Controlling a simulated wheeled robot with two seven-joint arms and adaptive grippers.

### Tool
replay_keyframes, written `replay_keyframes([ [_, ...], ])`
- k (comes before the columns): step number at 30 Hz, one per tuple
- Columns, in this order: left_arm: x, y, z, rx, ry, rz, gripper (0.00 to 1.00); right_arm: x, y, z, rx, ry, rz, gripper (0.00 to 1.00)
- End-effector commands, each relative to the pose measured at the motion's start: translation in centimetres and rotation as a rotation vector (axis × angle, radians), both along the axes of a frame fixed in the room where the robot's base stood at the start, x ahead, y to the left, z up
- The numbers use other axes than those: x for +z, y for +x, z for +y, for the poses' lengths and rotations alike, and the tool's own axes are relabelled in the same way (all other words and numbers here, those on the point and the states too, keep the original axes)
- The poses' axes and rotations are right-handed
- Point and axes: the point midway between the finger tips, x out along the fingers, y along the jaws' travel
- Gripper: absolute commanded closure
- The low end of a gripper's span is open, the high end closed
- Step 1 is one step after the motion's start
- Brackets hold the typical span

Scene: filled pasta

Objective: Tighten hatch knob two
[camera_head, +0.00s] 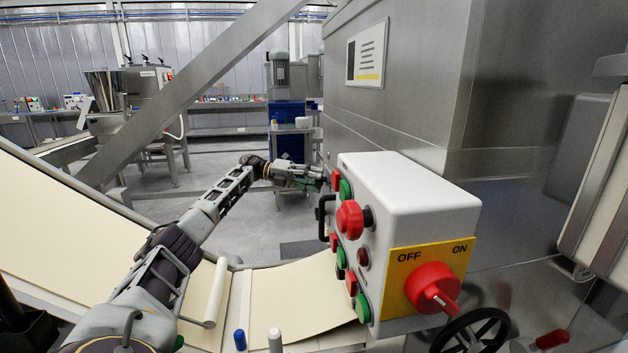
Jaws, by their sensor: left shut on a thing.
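My left arm reaches in from the lower left across the pasta line. My left gripper (316,178) is at the lower side of the big steel housing (395,105), just left of the white control box (408,195). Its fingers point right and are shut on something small. The fingers and the box edge hide that thing, and I cannot make out its shape. No hatch knob shows clearly, so I cannot tell which knob is there. My right gripper is not in view.
The control box carries red and green buttons, a black handle (321,218) and a red OFF/ON switch (432,287). A black handwheel (470,332) is below. A cream dough sheet (300,298) runs under my arm. A steel beam (190,85) slants across. Open floor lies beyond.

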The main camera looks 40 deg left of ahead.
Motion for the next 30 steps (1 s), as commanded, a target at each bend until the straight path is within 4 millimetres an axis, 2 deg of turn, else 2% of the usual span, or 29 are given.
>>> replay_keyframes([
  [15,-0.2,-0.1,-0.1,-0.004,0.386,-0.3,0.85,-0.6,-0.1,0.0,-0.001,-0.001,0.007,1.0],
  [30,-0.3,-0.2,-0.3,-0.006,0.724,-0.57,0.85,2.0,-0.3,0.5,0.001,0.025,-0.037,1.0],
])
